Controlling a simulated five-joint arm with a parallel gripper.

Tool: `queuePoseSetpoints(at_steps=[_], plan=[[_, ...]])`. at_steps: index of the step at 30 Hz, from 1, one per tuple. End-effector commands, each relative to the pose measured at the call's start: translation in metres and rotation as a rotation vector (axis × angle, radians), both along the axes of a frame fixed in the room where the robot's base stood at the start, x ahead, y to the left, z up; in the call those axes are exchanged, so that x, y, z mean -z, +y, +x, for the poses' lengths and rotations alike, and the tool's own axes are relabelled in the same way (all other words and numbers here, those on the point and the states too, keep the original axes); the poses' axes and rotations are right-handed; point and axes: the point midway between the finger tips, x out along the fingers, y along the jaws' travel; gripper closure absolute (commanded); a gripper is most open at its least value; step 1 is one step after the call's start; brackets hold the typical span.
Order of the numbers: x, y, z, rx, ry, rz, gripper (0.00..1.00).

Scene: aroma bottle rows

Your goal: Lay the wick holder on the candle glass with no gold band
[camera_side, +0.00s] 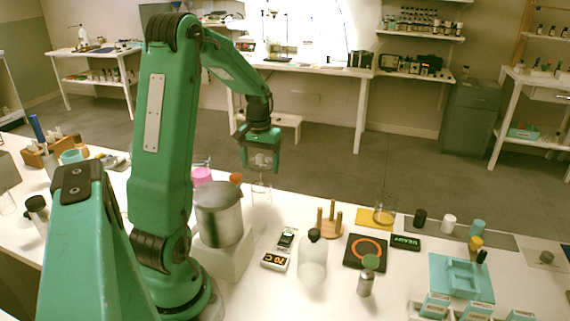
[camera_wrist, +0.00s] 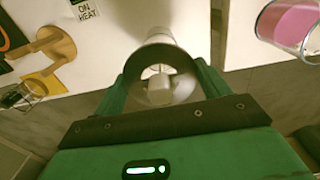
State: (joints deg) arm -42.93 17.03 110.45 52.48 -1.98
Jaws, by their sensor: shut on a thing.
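My gripper (camera_side: 262,165) is shut on the wick holder (camera_side: 262,159), a small pale piece. In the wrist view the holder (camera_wrist: 159,92) shows as a pale block between my fingers. A clear candle glass (camera_side: 261,192) stands under my gripper near the table's far edge, with the holder above its mouth. In the wrist view this glass (camera_wrist: 160,37) lies behind the holder; I see no gold band on it, and cannot tell if they touch. Another clear glass (camera_side: 385,216) stands at the yellow mat; it also shows in the wrist view (camera_wrist: 33,88) with a brownish tint.
A pink-filled glass (camera_side: 202,174) stands left of the glass under my gripper. A metal pot (camera_side: 219,214) stands in front. A wooden peg stand (camera_side: 329,220), a frosted bottle with dark cap (camera_side: 313,258) and a black hot pad (camera_side: 366,251) stand to the right.

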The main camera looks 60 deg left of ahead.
Motion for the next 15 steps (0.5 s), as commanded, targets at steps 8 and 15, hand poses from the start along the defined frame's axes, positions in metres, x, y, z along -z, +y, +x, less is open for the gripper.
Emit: queuePoseSetpoints(at_steps=[8,15], plan=[[0.007,0.000,0.000,0.000,0.001,-0.001,0.46],[0.012,0.000,0.000,0.000,0.001,-0.001,0.46]])
